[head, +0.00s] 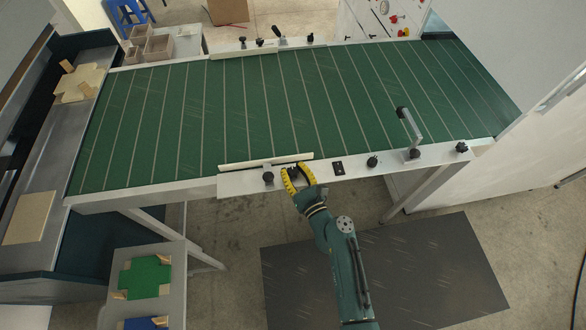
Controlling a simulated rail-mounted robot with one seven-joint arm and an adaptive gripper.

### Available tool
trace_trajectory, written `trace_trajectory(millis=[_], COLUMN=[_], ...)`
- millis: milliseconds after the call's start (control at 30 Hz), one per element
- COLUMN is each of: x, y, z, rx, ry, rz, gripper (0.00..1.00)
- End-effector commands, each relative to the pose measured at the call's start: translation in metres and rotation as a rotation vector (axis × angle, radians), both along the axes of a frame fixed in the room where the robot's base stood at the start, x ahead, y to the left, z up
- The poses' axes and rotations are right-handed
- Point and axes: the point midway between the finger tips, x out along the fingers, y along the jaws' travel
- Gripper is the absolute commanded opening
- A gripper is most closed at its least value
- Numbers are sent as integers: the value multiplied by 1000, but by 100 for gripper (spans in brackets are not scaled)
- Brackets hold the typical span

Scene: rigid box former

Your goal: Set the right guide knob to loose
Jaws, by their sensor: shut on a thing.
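My gripper (295,171) has yellow fingers and is at the near rail (240,186) of the green conveyor (290,110). It is shut on a guide knob on the rail, just in front of the white guide bar (265,161).
More knobs (259,42) line the far rail. A dark mat (385,270) lies on the floor.

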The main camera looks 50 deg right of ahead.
Motion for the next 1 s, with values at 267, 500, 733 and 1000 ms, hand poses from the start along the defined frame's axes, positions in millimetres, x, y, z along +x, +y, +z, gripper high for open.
trace_trajectory(millis=[267, 500, 733, 1000], x=[1, 1, 1, 1], y=[0, 0, 0, 0], z=[2, 2, 2, 3], rx=[-2, -2, -2, -2], ry=[-2, -2, -3, -3], rz=[0, 0, 0, 0], gripper=[1, 1, 1, 50])
